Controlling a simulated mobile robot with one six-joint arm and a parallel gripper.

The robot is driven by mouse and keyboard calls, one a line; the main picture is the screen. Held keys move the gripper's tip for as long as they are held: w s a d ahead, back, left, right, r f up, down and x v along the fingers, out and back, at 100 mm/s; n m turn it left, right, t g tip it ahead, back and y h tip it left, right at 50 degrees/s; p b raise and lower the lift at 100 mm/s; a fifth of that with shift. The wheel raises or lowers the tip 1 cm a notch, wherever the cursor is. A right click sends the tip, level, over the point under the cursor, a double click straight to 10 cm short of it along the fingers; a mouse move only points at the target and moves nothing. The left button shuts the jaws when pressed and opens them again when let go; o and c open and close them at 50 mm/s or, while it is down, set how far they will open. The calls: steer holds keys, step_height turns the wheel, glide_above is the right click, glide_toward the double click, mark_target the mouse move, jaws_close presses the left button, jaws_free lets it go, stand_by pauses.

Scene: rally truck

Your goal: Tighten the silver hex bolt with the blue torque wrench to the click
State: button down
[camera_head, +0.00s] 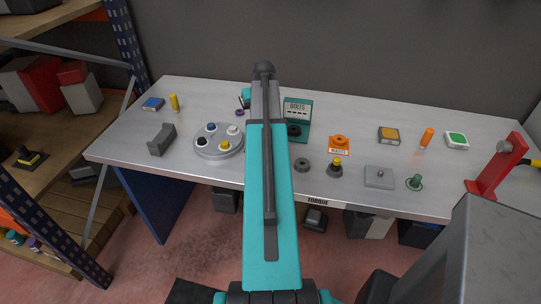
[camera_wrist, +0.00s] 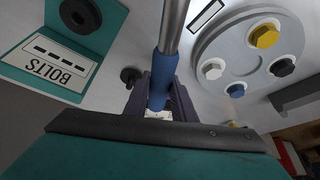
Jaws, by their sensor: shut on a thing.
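The blue torque wrench (camera_wrist: 164,70) has a blue grip and a silver shaft that runs out of the top of the wrist view. My gripper (camera_wrist: 158,100) is shut on the blue grip. In the head view my arm hides most of the gripper and the wrench. The silver hex bolt (camera_wrist: 213,69) sits on a round grey plate (camera_wrist: 222,42), to the right of the wrench and apart from it. It shows pale on the same plate in the head view (camera_head: 232,129). The wrench's working end is out of view.
Yellow (camera_wrist: 264,36), black (camera_wrist: 282,68) and blue (camera_wrist: 235,90) bolts share the plate. A teal BOLTS stand (camera_head: 297,108) is right of my arm. A grey block (camera_head: 161,139) lies left of the plate. A red stand (camera_head: 498,165) is at the table's right end.

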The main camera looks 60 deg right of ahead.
steer(key=shift+r+p, duration=1.5)
steer(key=shift+r, duration=0.95)
stand_by(2.6)
steer(key=shift+r+p, duration=1.05)
steer(key=shift+r, duration=0.8)
steer(key=shift+w, duration=0.1)
steer(key=shift+w+d+r+p, duration=0.65)
steer(key=shift+w+d+r, duration=0.85)
steer(key=shift+w+d, duration=0.25)
